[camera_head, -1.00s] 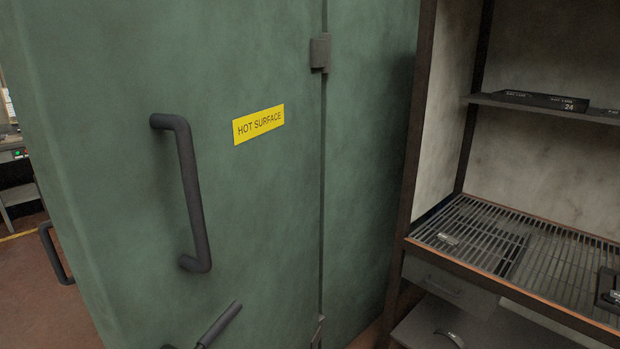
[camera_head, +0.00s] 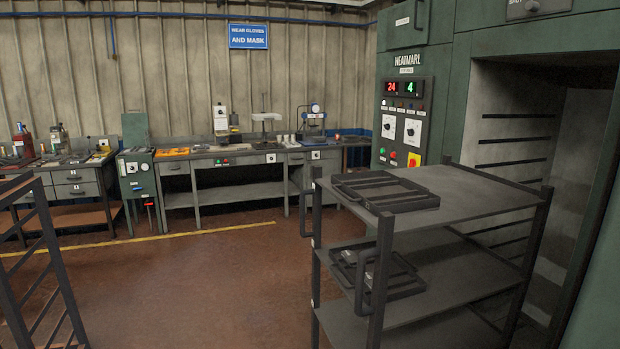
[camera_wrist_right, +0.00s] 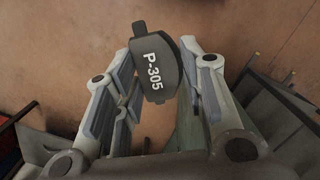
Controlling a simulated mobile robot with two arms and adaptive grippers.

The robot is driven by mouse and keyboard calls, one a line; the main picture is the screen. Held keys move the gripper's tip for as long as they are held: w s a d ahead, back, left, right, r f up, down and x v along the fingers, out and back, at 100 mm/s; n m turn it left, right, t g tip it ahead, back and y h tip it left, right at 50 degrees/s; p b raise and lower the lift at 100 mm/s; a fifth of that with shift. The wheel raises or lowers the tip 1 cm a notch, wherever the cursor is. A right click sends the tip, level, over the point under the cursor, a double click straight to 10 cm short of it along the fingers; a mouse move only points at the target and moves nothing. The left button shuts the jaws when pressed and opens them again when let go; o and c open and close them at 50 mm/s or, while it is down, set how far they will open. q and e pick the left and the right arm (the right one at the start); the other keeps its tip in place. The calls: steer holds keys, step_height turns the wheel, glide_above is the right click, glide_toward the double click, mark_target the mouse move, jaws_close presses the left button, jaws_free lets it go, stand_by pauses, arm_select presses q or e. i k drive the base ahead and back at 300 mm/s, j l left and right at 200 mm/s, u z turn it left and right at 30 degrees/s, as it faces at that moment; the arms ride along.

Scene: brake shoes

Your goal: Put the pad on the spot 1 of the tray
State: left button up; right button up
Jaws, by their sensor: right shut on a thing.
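The pad (camera_wrist_right: 152,68), a dark brake pad marked P-305, shows in the right wrist view. My right gripper (camera_wrist_right: 160,80) is shut on the pad, with one finger on each side, above the brown floor. In the head view, a black tray (camera_head: 428,201) with raised bars lies on the top shelf of a dark cart. A second black tray (camera_head: 408,290) lies on the shelf below it. No spot number is readable on either tray. My left gripper is in no view.
The cart (camera_head: 470,195) stands before the open green oven (camera_head: 440,60). Workbenches (camera_head: 230,155) line the back wall. A dark rack (camera_head: 45,270) stands at the left edge. The brown floor (camera_head: 200,270) between is clear.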

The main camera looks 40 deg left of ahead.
mark_target(355, 183)
steer(key=i+j, duration=0.1)
steer(key=j, duration=0.3)
steer(key=i+j, duration=0.1)
steer(key=j, duration=0.7)
steer(key=i+j, duration=0.15)
steer(key=j, duration=0.25)
steer(key=i+j+u, duration=0.1)
steer(key=j, duration=0.3)
